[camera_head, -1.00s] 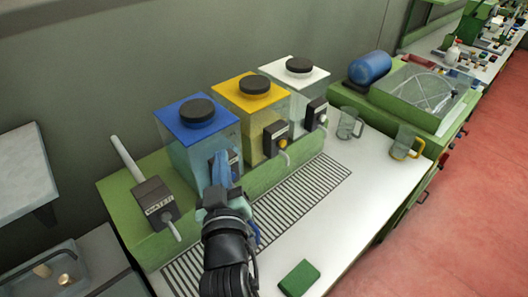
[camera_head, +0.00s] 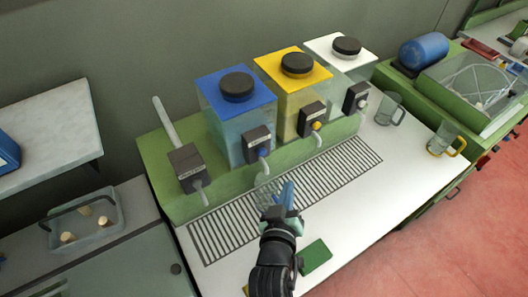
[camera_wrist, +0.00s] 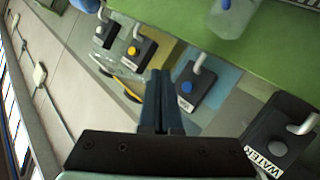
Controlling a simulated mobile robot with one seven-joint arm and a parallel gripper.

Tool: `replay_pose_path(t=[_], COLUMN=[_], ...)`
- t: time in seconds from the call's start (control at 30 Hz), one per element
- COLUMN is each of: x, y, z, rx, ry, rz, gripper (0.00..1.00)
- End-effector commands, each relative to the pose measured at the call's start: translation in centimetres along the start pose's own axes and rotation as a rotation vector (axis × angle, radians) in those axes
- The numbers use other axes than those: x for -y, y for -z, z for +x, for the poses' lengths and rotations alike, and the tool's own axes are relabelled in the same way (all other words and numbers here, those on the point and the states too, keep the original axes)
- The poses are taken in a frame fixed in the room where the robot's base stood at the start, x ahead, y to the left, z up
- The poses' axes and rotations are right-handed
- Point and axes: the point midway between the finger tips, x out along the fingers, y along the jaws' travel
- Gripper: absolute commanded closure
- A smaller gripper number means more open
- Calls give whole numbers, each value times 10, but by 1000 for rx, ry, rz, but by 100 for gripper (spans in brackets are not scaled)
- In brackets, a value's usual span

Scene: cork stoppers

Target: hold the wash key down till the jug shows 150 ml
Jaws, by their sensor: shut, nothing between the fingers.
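The blue-lidded tank (camera_head: 235,120) carries a dark box (camera_head: 257,140) with a blue round key (camera_head: 263,152) and a pale spout. The box's label is too small to read surely; the blue key also shows in the wrist view (camera_wrist: 186,88). A clear jug (camera_head: 265,188) stands below that spout on the grate, partly hidden by my gripper; its level cannot be read. My gripper (camera_head: 289,187) is shut and empty, in front of the box and apart from the key. Its closed fingers show in the wrist view (camera_wrist: 160,75).
A WATER box (camera_head: 188,168) stands left. Yellow-lidded (camera_head: 285,88) and white-lidded (camera_head: 325,55) tanks stand right. A clear jug (camera_head: 390,110) and a yellow-handled jug (camera_head: 443,138) stand farther right. A green pad (camera_head: 314,256) lies near the front edge. A basin (camera_head: 85,225) holds corks.

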Motion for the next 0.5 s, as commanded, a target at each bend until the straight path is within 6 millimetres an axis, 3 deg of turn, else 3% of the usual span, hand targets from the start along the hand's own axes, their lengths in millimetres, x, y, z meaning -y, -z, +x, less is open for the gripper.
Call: replay_pose_path(t=[0.5], x=[35], y=[31], z=[48], rx=[-3], ry=[-1], rz=[1], gripper=[100])
